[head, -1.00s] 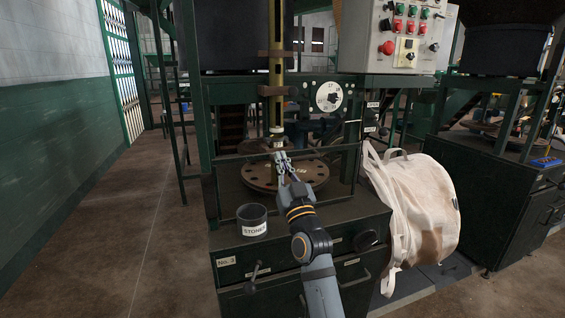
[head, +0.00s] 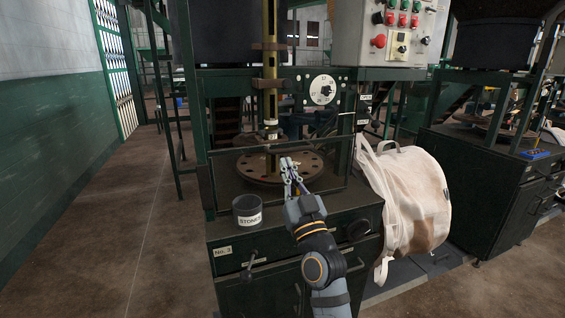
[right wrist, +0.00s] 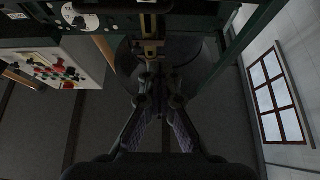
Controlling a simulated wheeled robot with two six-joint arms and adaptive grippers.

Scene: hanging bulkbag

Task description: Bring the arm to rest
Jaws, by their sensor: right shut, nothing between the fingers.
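My right gripper (head: 287,163) is in front of the round perforated plate (head: 248,172) of the green machine, with its arm rising from the bottom of the head view. It is shut and empty. In the right wrist view the fingers (right wrist: 158,78) come together at the tips, with the machine's upright post (right wrist: 150,30) beyond them. My left gripper is not in view.
A dark cup labelled STONES (head: 247,211) stands on the cabinet top left of my arm. A white bulk bag (head: 412,200) hangs to the right. A control box with buttons (head: 391,35) is above. Open floor (head: 130,230) lies to the left.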

